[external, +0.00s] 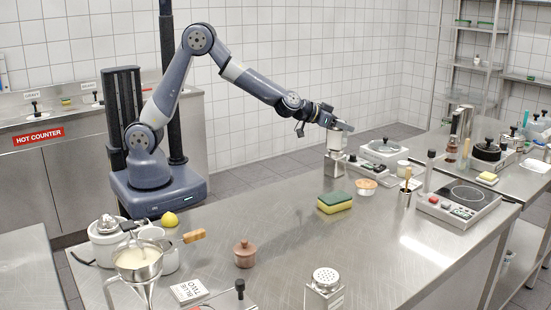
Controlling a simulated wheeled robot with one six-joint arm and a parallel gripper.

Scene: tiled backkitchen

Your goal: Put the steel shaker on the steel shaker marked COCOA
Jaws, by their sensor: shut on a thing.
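My gripper (337,127) is at the far edge of the steel table, pointing down to the right. It is shut on a small pale, steel-looking shaker (335,143). Right below it is a squarer steel shaker (333,166) on the table. The two line up closely; I cannot tell whether they touch. Another steel shaker (324,290) with a pierced domed top stands at the front edge, well apart from my gripper. No COCOA marking is readable on any of them.
A green and yellow sponge (334,203), a small bowl (365,187) and a cup with a brush (405,197) stand near the gripper. A scale (382,148) and a hot plate (458,203) are to the right. A wooden pot (244,255) is at front left.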

